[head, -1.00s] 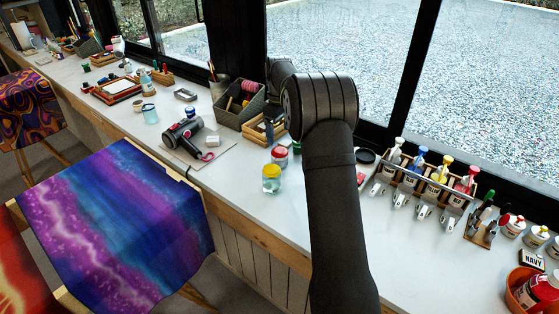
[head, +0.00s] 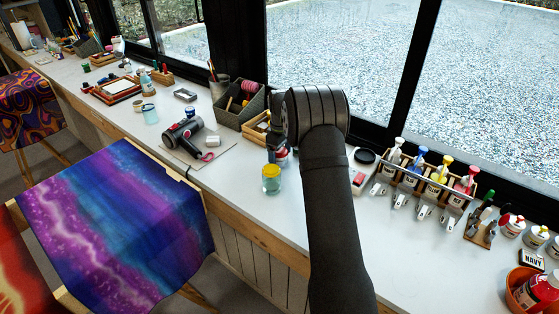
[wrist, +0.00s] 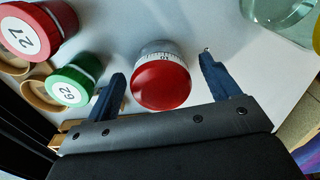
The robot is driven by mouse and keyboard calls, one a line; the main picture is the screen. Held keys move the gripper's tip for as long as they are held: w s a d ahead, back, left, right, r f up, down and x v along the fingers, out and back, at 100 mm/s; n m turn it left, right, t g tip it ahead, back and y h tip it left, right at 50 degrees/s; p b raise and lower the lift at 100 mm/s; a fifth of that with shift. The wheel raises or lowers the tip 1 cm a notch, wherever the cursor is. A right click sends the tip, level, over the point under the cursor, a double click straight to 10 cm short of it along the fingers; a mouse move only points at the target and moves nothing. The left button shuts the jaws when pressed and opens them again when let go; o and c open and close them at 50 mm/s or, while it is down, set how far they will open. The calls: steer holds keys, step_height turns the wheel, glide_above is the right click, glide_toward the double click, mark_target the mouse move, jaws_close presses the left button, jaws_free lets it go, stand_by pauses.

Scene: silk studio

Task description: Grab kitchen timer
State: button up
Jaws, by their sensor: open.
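The kitchen timer (wrist: 162,84) has a red round cap and a white ring with a printed scale. In the wrist view it stands between the two blue fingers of my gripper (wrist: 162,66). The fingers are open, with a gap on each side of the timer, wider on the right. In the head view my gripper (head: 277,145) hangs down just behind the yellow-lidded jar, and the timer is mostly hidden by it.
In the wrist view a green-lidded jar (wrist: 73,88) and a red-lidded jar (wrist: 30,35) stand left of the gripper. A yellow-lidded glass jar (head: 271,180) stands close in front. A wooden tray (head: 257,131) lies behind. The white counter (head: 235,178) is clear to the left.

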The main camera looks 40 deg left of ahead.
steer(key=shift+c, duration=0.4)
steer(key=c, duration=1.1)
steer(key=shift+r, duration=0.1)
